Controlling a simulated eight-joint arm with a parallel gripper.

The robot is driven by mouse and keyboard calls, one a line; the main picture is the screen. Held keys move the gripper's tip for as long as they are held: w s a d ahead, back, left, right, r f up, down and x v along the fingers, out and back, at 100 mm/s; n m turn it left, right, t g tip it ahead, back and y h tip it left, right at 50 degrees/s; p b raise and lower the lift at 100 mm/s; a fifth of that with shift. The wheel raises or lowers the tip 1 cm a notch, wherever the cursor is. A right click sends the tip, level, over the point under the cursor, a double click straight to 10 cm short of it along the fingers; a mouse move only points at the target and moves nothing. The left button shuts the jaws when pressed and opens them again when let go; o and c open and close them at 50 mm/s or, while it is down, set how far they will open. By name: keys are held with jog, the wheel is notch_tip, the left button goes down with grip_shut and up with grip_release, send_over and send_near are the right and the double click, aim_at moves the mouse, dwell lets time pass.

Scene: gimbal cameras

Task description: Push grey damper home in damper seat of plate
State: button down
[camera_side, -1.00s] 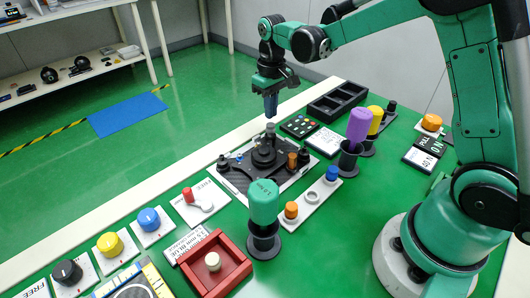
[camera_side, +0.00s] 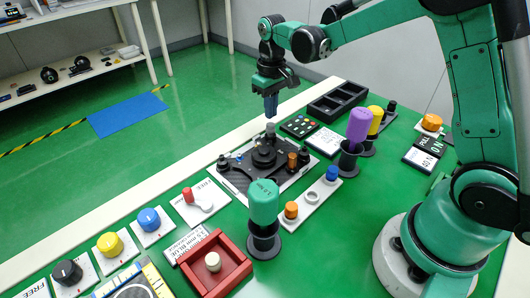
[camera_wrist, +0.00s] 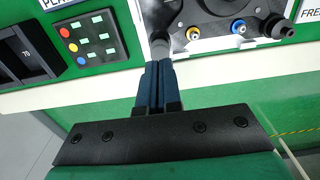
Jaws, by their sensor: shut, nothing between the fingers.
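The dark plate (camera_side: 235,181) with its light border lies on the green table and carries several fittings. The grey damper (camera_side: 270,129) stands upright at the plate's back part, as a small grey cylinder. In the wrist view a grey rounded top (camera_wrist: 160,48), likely the damper, shows just beyond my fingertips. My gripper (camera_side: 271,115) points down directly above the damper, with its blue fingers together and empty. In the wrist view the fingertips (camera_wrist: 159,64) are close to that top; whether they touch it I cannot tell. The damper seat is hidden, so the damper's depth cannot be judged.
Right of the plate are a button panel (camera_side: 299,126) and a black tray (camera_side: 337,101). A green-topped post (camera_side: 264,203) and a white strip with knobs (camera_side: 313,203) stand in front. Purple (camera_side: 359,126) and yellow (camera_side: 376,119) cylinders stand at right.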

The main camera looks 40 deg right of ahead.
jog(key=shift+f, duration=1.15)
dwell(0.4)
jog(key=shift+r, duration=0.15)
jog(key=shift+r, duration=3.35)
jog(key=shift+s+a+r, duration=0.1)
jog(key=shift+s+r, duration=0.1)
jog(key=shift+r, duration=0.05)
jog(key=s+a+r+t, duration=0.1)
jog(key=s+a+t, duration=0.1)
jog(key=s, duration=0.4)
jog(key=s+a+t, duration=0.2)
jog(key=s+t, duration=0.3)
jog(key=s, duration=0.1)
jog(key=shift+a+r, duration=0.4)
